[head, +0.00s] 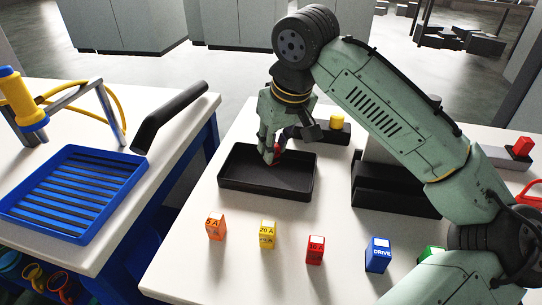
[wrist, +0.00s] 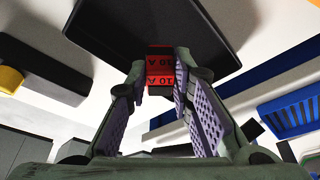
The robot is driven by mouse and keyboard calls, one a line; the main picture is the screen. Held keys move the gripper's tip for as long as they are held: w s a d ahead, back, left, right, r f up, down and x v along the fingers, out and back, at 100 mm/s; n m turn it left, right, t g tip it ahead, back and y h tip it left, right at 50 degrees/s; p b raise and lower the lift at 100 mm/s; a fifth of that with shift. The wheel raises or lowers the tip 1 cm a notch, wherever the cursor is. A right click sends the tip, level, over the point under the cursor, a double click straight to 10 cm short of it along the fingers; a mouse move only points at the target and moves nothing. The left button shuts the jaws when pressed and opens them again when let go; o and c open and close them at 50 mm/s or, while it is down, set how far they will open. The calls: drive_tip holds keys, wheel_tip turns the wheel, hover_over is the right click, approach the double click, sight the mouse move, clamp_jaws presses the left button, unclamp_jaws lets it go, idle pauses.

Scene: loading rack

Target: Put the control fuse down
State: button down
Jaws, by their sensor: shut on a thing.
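My gripper (head: 270,155) points down into the black tray (head: 232,184) on the white table, near the tray's back wall. It is shut on a red fuse marked 10 A, which shows clearly between the fingertips in the wrist view (wrist: 160,75). In the head view only a small red part of this fuse (head: 277,152) shows; the fingers hide the rest. The tray's dark surface (wrist: 195,25) lies beyond the fuse in the wrist view. I cannot tell whether the fuse touches the tray floor. No label reading "control" is visible.
In front stand an orange 5 A block (head: 216,227), a yellow 20 A block (head: 268,233), a red block (head: 315,250), a blue DRIVE block (head: 378,254) and a green block (head: 431,253). A dark holder (head: 395,195) stands right of the tray. A blue rack (head: 75,190) is left.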

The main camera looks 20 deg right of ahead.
drive_tip(key=shift+w+a, duration=0.15)
drive_tip(key=shift+w, duration=0.3)
wheel_tip(320, 180, down, 4)
drive_tip(key=b, duration=0.3)
drive_tip(key=shift+r, duration=0.2)
drive_tip(key=shift+f+b, duration=0.2)
drive_tip(key=shift+b, duration=0.15)
drive_tip(key=c, duration=1.4)
unclamp_jaws()
drive_tip(key=v, duration=1.2)
drive_tip(key=shift+w+r, duration=0.1)
drive_tip(key=shift+r, duration=0.1)
